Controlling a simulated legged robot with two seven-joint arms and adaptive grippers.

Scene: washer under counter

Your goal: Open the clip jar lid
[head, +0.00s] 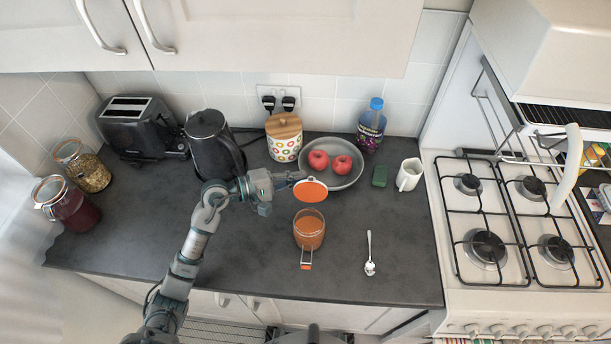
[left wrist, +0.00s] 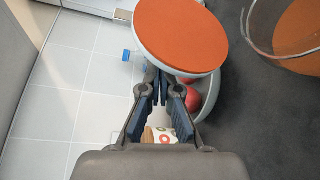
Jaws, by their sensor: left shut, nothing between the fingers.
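The clip jar (head: 309,232) stands on the dark counter with orange contents. Its orange round lid (head: 310,191) is swung up and back at the jar's far side, leaving the mouth uncovered. The clip (head: 306,260) hangs out at the jar's near side. My left gripper (head: 295,176) is shut and empty, just left of and beyond the lid. In the left wrist view, the lid (left wrist: 180,35) covers part of the view at my fingertips (left wrist: 158,72); I cannot tell whether they touch it. The jar (left wrist: 290,38) shows at right. My right gripper is not in view.
Behind the lid is a grey bowl (head: 345,181) with two red apples. A patterned canister (head: 284,143), black kettle (head: 213,146) and toaster (head: 139,128) stand at the back. A spoon (head: 370,256) and white mug (head: 409,174) are to the right. The counter's front left is clear.

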